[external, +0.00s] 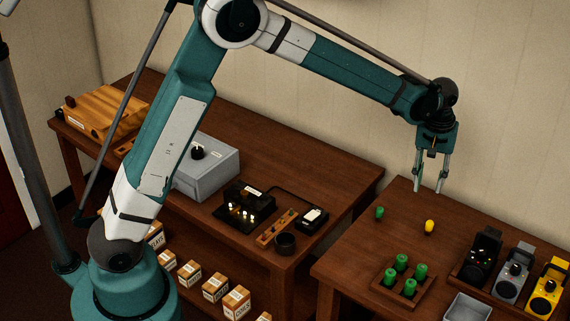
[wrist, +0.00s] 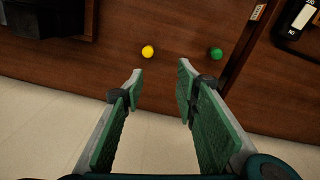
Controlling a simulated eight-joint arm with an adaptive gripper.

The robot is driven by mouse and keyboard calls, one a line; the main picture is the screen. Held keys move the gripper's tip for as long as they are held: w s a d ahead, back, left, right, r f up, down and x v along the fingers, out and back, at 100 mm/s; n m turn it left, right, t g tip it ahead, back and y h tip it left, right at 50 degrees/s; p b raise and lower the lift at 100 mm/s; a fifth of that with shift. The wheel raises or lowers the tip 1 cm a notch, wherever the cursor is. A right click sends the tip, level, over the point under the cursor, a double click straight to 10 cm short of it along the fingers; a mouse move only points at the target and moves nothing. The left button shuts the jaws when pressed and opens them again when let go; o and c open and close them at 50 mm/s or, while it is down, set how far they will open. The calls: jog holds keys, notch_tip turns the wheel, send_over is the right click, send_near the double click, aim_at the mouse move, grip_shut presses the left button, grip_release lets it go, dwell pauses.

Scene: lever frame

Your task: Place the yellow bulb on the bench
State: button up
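The yellow bulb (external: 429,227) stands on the right-hand wooden table (external: 345,262) in the external view. It also shows in the wrist view (wrist: 148,51), just beyond my fingertips and a little left of the gap between them. A green bulb (external: 379,213) stands to its left in the external view, and to its right in the wrist view (wrist: 216,54). My gripper (external: 428,188) hangs above the table, apart from both bulbs. Its fingers are spread and empty, as the wrist view (wrist: 158,80) shows. The longer wooden bench (external: 330,180) stands to the left.
A wooden rack with several green cylinders (external: 402,265) and a grey tray (external: 467,308) sit near the front. Black, grey and yellow devices (external: 512,272) stand at the right. The bench holds a grey box (external: 205,165), a black bulb-holding unit (external: 245,204) and a dark cup (external: 285,243).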

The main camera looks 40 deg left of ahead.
jog(key=s+a+r+t, duration=0.1)
jog(key=s+a+r, duration=0.4)
jog(key=a, duration=0.4)
jog(key=s+a+r+m+t, duration=0.1)
jog(key=s+a+r, duration=0.3)
jog(key=a+r, duration=0.35)
jog(key=s+a+r+t, duration=0.1)
jog(key=s+a+r, duration=0.35)
jog(key=a, duration=0.45)
jog(key=s+a+f+m+t, duration=0.1)
jog(key=s+a+f+t, duration=0.1)
jog(key=s+a, duration=1.6)
jog(key=s+t, duration=0.1)
jog(key=s, duration=0.3)
jog(key=shift+m+t, duration=0.4)
